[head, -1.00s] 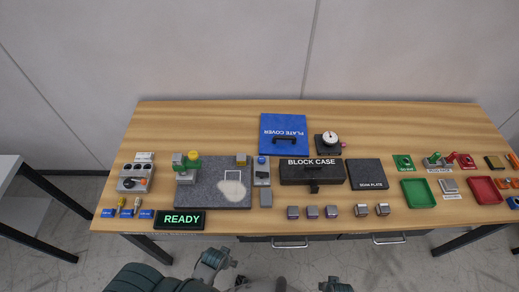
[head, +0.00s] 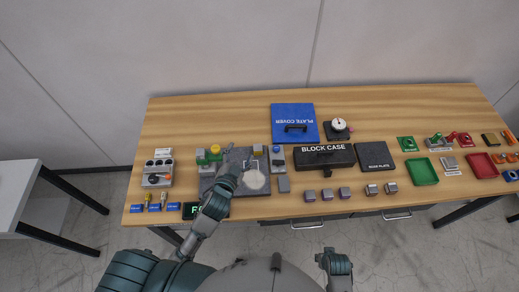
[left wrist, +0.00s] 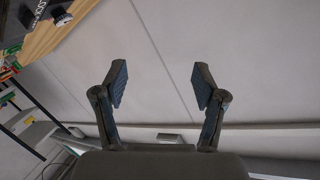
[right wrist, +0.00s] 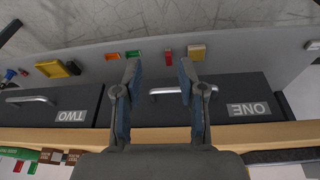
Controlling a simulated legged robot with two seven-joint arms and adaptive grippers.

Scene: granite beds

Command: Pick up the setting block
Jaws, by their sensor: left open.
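No label marks the setting block, so I cannot tell which piece it is. Several small metal blocks (head: 344,193) stand in a row along the table's front edge. A small tan-topped block (head: 257,150) sits at the back right of the dark granite plate (head: 262,187). My left gripper (head: 240,165) is above the granite plate, just left of that tan block, and hides part of the plate. In the left wrist view it (left wrist: 160,84) is open and empty. My right gripper (right wrist: 159,72) is open and empty, low in front of the table's drawers.
The black block case (head: 325,162), blue plate cover (head: 294,112) and dial gauge (head: 338,125) stand right of the granite plate. A green tray (head: 422,172) is further right. The READY sign (head: 190,211) is partly behind my left arm. The table's back strip is mostly clear.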

